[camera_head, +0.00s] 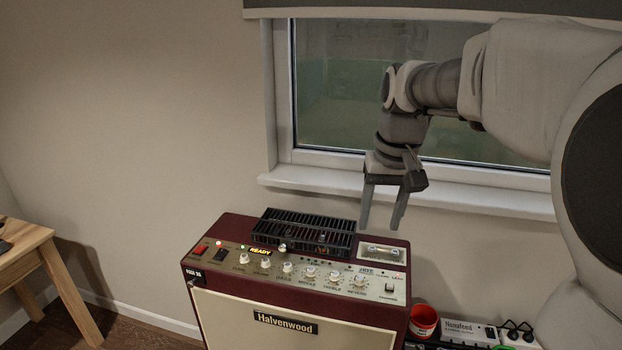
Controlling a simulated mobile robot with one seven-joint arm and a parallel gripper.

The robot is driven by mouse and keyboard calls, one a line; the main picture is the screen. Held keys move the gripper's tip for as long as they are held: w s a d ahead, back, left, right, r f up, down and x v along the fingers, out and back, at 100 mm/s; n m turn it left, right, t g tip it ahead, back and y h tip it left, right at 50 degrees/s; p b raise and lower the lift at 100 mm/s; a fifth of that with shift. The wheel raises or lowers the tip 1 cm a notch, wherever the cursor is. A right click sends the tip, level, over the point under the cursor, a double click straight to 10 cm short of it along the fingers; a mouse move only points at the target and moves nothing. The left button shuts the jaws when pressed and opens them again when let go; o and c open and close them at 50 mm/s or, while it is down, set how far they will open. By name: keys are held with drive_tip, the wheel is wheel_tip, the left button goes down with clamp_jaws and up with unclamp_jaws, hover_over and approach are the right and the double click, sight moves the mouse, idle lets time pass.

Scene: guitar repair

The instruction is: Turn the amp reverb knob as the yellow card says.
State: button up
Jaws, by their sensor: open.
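A dark red amp (222,236) stands by the wall with a row of pale knobs along its top panel. The rightmost knob in the row (359,281) appears to be the reverb knob, though its label is too small to read surely. Its pointer direction cannot be made out. My gripper (380,222) is open and empty, pointing down above the amp's back right, apart from the knobs.
A black vented cage (305,232) rises behind the knobs. A pale plate (383,251) lies right of it. The window sill (450,198) is behind. A wooden table (25,262) stands far left.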

drive_tip(key=g+p, duration=0.1)
drive_tip(key=g, duration=0.1)
hover_over(360, 277)
drive_tip(key=s, duration=0.1)
wheel_tip(360, 277, down, 3)
drive_tip(key=f, duration=1.7)
drive_tip(key=shift+w+f+b, duration=0.3)
drive_tip(key=shift+w+b, duration=0.1)
clamp_jaws()
